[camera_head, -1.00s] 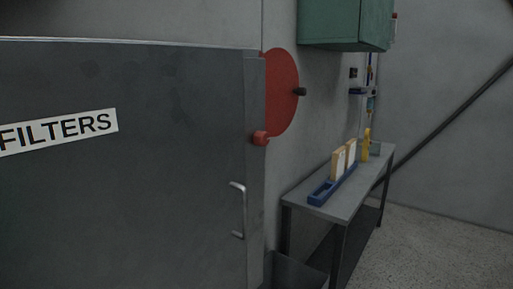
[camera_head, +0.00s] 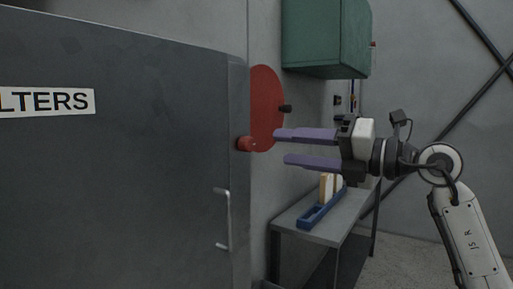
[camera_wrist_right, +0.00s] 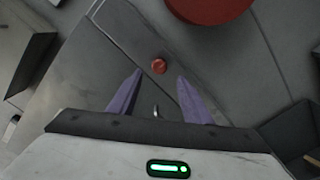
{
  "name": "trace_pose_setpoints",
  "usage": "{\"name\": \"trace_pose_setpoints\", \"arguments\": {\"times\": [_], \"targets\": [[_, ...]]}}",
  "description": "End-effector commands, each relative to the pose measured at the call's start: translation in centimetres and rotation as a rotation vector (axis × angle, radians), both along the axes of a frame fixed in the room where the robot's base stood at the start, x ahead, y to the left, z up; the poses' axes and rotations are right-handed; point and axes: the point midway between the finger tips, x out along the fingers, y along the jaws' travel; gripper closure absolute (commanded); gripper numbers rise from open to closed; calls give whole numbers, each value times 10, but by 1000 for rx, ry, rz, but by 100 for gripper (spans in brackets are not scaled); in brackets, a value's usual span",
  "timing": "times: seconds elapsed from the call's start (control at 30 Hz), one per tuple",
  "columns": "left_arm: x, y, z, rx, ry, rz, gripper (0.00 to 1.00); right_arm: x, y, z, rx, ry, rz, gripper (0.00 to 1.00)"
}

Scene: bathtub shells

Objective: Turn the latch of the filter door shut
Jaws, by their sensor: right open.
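The grey filter door (camera_head: 120,190) carries a partly cut-off "FILTERS" label and fills the left of the head view. A small red latch knob (camera_head: 245,144) sits at its right edge. It also shows in the right wrist view (camera_wrist_right: 159,66), ahead of the fingertips and between their lines. A metal handle (camera_head: 227,218) is lower on the door. My right gripper (camera_head: 279,148) is open and empty, its purple fingers pointing left toward the latch, apart from it. Its fingers also show in the right wrist view (camera_wrist_right: 158,75). My left gripper is not in view.
A red disc (camera_head: 266,108) with a black knob (camera_head: 286,109) is on the wall behind the door edge. A green cabinet (camera_head: 325,35) hangs above. A grey bench (camera_head: 310,231) holds a blue tray (camera_head: 316,215) with pale upright filters (camera_head: 327,187).

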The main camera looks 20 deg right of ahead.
Motion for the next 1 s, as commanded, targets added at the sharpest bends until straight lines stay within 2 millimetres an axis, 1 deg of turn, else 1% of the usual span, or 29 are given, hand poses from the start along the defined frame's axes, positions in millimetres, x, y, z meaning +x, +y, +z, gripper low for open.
{"name": "trace_pose_setpoints", "arguments": {"times": [0.03,0.2,0.4,0.6,0.87,1.0], "targets": [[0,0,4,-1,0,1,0,7,7,2,1,0,4,55],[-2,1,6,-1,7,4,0,32,28,3,3,1,6,55],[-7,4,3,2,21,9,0,57,46,2,2,0,5,55],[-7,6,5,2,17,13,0,67,54,0,0,0,4,55],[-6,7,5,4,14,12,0,68,55,0,0,-1,4,55],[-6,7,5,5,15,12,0,68,55,0,0,-1,4,79]]}}
